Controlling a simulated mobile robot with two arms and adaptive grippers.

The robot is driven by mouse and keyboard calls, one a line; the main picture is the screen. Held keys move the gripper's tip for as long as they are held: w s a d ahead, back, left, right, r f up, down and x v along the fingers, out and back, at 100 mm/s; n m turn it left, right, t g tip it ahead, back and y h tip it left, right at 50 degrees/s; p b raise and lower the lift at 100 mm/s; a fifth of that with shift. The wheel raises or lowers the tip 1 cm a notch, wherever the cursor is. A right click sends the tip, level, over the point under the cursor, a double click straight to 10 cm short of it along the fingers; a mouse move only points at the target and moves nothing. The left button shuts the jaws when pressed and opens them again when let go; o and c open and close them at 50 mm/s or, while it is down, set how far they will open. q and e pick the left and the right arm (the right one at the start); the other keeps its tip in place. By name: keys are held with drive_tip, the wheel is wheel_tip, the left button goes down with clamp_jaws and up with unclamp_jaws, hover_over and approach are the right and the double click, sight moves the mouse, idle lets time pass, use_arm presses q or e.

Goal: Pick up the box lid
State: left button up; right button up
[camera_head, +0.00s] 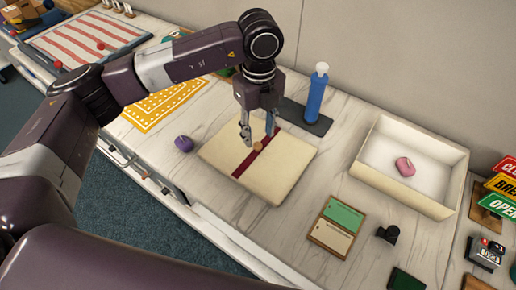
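The box lid (285,172) is a flat cream square with a dark red stripe and a small tan knob (257,146) at its middle. It lies on the light wooden counter. My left gripper (258,138) points down over the lid, its two fingers apart, one on each side of the knob or just above it. I cannot tell whether they touch it. The open cream box (458,192) stands to the right, with a pink object (405,166) inside. My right gripper is out of view.
A blue bottle-like cylinder (316,92) stands on a dark base behind the lid. A purple object (184,143) sits left of the lid. A green and cream panel (336,227), a small black item (388,234) and colored signs (503,187) lie to the right. A yellow patterned mat (160,103) is at left.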

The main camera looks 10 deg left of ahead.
sight(258, 145)
use_arm(q)
drive_tip(key=f, duration=0.1)
drive_tip(key=f+p, duration=0.1)
drive_tip(key=f, duration=0.2)
drive_tip(key=shift+w+a+f+p, duration=0.2)
drive_tip(key=shift+w+f+p, duration=0.05)
drive_tip(key=shift+w+p, duration=0.05)
drive_tip(key=shift+f, duration=0.2)
clamp_jaws()
